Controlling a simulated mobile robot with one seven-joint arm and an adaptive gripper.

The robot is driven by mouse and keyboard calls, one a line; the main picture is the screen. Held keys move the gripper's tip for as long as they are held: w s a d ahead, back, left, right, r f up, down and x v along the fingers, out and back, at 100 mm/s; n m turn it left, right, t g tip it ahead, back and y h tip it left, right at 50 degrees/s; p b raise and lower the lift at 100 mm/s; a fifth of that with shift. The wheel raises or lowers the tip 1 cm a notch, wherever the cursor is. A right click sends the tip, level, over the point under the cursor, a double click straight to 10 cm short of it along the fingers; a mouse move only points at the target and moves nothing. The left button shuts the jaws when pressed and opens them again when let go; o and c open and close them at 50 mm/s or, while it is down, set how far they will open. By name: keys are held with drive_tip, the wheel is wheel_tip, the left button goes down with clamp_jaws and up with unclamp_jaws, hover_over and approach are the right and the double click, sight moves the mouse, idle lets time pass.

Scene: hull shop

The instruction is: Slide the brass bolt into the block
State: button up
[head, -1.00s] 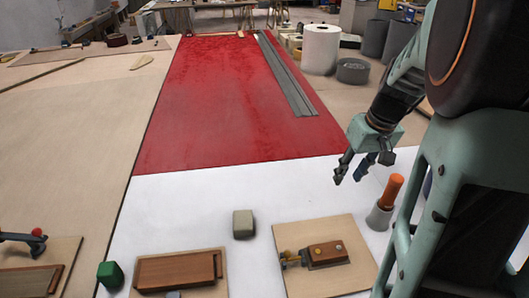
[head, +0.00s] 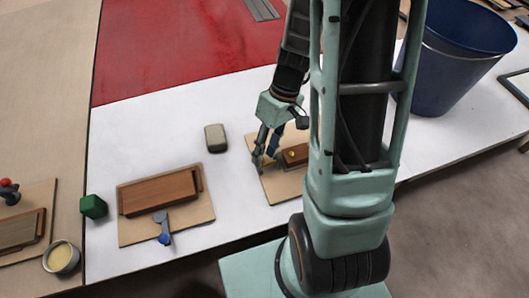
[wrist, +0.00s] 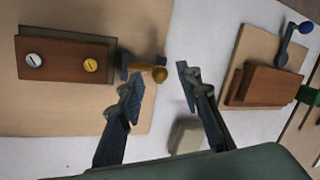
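The block (wrist: 62,58) is dark brown wood on a pale board, with one silver and one yellow disc on top. It also shows in the head view (head: 296,154), partly behind my arm. The brass bolt (wrist: 156,73) sticks out of a dark bracket at the block's right end in the wrist view, its round knob outward. My gripper (head: 265,161) is open at the bolt end of the block. In the wrist view the knob appears between the two fingertips. I cannot tell whether the fingers are down around it or still above, and no finger visibly touches it.
A grey-green rounded block (head: 216,138) stands left of the board. Farther left are another board with a brown wooden box and blue-knobbed lever (head: 163,228), and a green cube (head: 93,207). A blue bucket (head: 455,60) stands at the back right. White table lies clear between boards.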

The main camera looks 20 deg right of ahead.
drive_tip(key=shift+a+f, duration=0.15)
drive_tip(key=shift+f, duration=0.2)
drive_tip(key=shift+c, duration=0.4)
clamp_jaws()
